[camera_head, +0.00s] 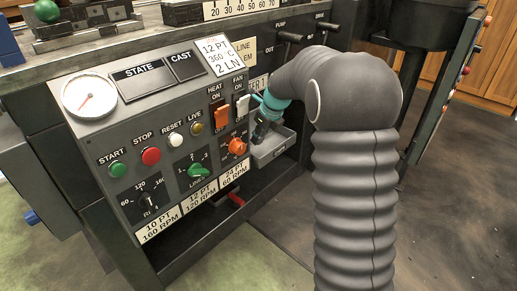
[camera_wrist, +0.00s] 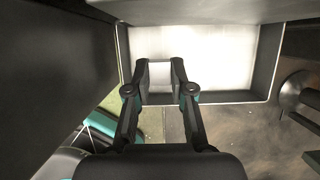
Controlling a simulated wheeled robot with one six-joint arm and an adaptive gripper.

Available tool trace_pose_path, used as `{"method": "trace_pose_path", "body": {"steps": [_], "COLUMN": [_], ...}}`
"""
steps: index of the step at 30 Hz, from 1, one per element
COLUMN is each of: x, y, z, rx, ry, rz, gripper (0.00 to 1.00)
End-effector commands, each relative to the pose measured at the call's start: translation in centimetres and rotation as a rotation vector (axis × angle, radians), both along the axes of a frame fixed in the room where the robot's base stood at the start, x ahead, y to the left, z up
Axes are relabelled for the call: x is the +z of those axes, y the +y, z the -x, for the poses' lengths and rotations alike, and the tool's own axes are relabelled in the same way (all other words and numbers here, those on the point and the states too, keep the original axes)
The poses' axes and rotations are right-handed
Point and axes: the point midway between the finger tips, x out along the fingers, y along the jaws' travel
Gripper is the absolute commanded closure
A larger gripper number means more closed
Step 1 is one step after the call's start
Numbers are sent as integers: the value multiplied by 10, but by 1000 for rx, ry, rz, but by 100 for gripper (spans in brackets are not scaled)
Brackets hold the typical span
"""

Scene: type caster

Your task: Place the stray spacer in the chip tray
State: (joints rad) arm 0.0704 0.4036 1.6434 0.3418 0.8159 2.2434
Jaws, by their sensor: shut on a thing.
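My gripper (camera_wrist: 160,76) is shut on a small light grey block, the spacer (camera_wrist: 160,74), gripped between its two fingertips. In the wrist view the block overlaps the pale floor of the chip tray (camera_wrist: 222,47), which is an open grey tray with a dark rim. I cannot tell from this view how high the block is above the tray floor. In the head view my gripper (camera_head: 262,126) is at the small grey chip tray (camera_head: 272,152), beside the control panel. The spacer cannot be made out there, hidden by the gripper.
The control panel (camera_head: 150,130), with buttons, dials and switches, stands close to the left of my gripper. Levers (camera_head: 289,37) stick out above the tray. A red part (camera_head: 236,199) shows low under the panel. Open floor (camera_head: 450,220) lies to the right.

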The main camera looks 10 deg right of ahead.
Motion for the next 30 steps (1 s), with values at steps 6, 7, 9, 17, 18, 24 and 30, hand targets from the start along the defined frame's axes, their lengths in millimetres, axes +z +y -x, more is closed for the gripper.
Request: {"method": "trace_pose_path", "body": {"steps": [6, 7, 9, 17, 18, 24, 30], "x": [-22, -27, -39, -49, -49, -52, -52], "y": [0, 0, 0, 2, 2, 2, 2], "z": [1, 1, 1, -3, -3, -3, -3], "rx": [0, -1, 0, 0, 0, 0, 0], "ry": [3, 2, 2, -1, -1, 1, 0], "rz": [-1, 0, -1, -1, -1, -1, 0], "gripper": [100, 100, 100, 100, 100, 100, 53]}}
